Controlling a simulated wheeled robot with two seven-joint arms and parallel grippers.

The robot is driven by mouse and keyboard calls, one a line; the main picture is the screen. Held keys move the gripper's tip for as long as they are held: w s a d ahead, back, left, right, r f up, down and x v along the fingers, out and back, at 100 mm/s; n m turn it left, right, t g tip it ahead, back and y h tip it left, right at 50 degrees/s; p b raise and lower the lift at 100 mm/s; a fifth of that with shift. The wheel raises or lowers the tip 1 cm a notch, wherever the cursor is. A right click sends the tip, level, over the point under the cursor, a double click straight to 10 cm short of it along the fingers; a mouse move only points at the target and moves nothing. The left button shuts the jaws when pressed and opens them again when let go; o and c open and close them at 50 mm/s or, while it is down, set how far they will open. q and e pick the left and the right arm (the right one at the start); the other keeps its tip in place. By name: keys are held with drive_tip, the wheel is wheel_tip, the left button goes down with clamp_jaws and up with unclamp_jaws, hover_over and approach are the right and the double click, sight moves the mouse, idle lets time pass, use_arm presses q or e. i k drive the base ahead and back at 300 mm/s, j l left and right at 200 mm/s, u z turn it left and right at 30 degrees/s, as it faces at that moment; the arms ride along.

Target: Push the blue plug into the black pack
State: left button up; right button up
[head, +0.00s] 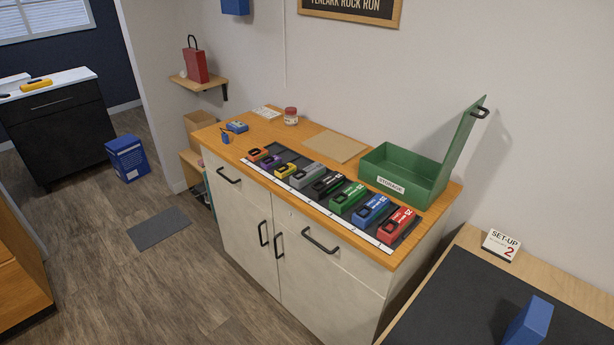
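The black pack (329,184) lies in a row of coloured packs on the wooden-topped cabinet, between a grey pack (306,175) and a green pack (347,197). A small blue piece (226,138), which may be the blue plug, is at the left end of the cabinet top, apart from the black pack. It is too small to tell for sure. A blue box-like item (237,127) lies just behind it. Neither of my grippers shows in the head view.
An open green storage box (384,177) stands at the right end of the cabinet top (215,142), its lid raised. A brown board (335,146) and a red-lidded jar (291,116) lie behind the packs. A blue block (528,322) stands on the dark mat (455,305) at lower right.

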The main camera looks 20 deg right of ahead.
sight(320, 190)
drive_tip(key=i+j, duration=0.25)
drive_tip(key=i, duration=0.15)
drive_tip(key=i+j+u, duration=0.1)
drive_tip(key=i+j, duration=0.15)
drive_tip(key=i, duration=0.2)
